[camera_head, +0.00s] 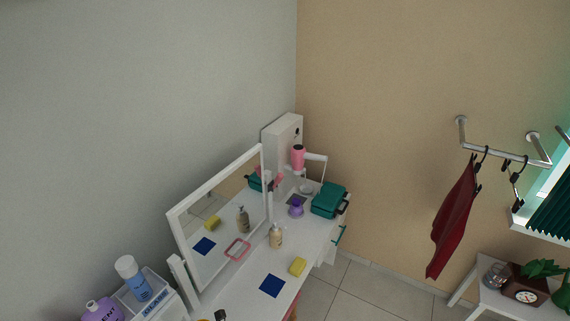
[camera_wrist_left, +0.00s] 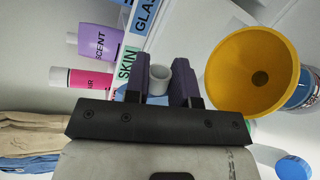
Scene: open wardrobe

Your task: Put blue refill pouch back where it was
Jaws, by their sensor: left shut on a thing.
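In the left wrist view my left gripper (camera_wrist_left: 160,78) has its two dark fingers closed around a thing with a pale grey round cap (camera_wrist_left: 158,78). Light blue shows just below the cap, so it looks like the blue refill pouch (camera_wrist_left: 157,100); most of it is hidden by the gripper body. Shelf labels reading SKIN (camera_wrist_left: 125,65) and GLASS (camera_wrist_left: 145,15) are beyond the fingers. Neither gripper shows in the head view, and I cannot pick out the pouch there.
In the wrist view a purple bottle (camera_wrist_left: 97,44) and a pink bottle (camera_wrist_left: 80,78) are on the left, an orange funnel-like thing (camera_wrist_left: 230,75) on the right. The head view shows a white vanity (camera_head: 245,298) with mirror, a blue square (camera_head: 272,286), and a yellow sponge (camera_head: 298,266).

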